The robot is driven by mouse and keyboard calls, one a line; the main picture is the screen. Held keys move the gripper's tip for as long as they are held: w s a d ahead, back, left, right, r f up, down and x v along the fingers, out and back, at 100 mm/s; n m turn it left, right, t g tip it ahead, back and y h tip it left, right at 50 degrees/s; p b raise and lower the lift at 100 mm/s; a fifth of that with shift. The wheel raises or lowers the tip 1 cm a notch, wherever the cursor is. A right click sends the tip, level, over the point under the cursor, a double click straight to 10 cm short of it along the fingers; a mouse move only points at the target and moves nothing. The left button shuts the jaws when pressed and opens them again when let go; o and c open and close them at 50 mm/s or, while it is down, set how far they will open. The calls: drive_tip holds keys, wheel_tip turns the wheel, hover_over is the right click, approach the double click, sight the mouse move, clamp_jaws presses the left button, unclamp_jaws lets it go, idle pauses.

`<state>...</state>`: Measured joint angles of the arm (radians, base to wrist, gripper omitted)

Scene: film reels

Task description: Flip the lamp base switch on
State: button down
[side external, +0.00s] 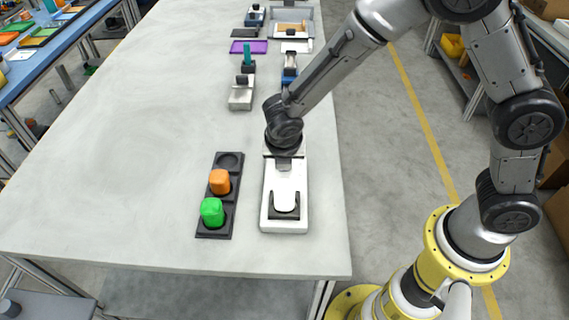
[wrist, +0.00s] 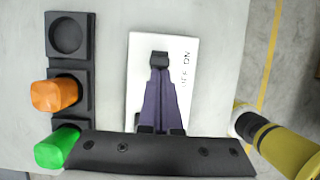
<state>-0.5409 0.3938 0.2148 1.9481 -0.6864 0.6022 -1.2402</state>
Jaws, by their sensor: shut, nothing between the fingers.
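The lamp base (side external: 300,222) is a long pale plate with a raised edge, lying near the table's right edge in the side view. In the wrist view its white face (wrist: 139,56) carries black printing along the right side, of which "ON" is partly readable. My gripper (wrist: 160,62) is over the middle of this plate with its dark fingers together and nothing held. A small black block shows at the fingertips; I cannot tell whether it is the switch or the finger ends. In the side view my wrist covers the plate's far end, and the switch's position cannot be told.
A black tray (side external: 229,190) stands left of the plate, holding an orange block (side external: 220,181) and a green block (side external: 212,211); its far recess is empty. Several small fixtures, a purple tray (side external: 248,47) among them, stand farther back. The table's left side is clear.

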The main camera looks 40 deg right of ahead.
drive_tip(key=v, duration=1)
drive_tip(key=s+d+r+m+t, duration=0.1)
drive_tip(key=s+d+r+m, duration=0.15)
drive_tip(key=d+r, duration=0.2)
drive_tip(key=s+d+r+m+y, duration=0.1)
drive_tip(key=d+r+m, duration=0.3)
drive_tip(key=d, duration=0.2)
drive_tip(key=s+d+r+m+t, duration=0.1)
drive_tip(key=s+d+r+m, duration=0.15)
drive_tip(key=d+r, duration=0.2)
drive_tip(key=s+d+f+m+y, duration=0.1)
drive_tip(key=s+f+m+y, duration=0.1)
drive_tip(key=s+m, duration=1.1)
drive_tip(key=m, duration=0.5)
drive_tip(key=shift+s+d+f, duration=0.25)
drive_tip(key=shift+s+d, duration=0.05)
drive_tip(key=shift+d, duration=0.05)
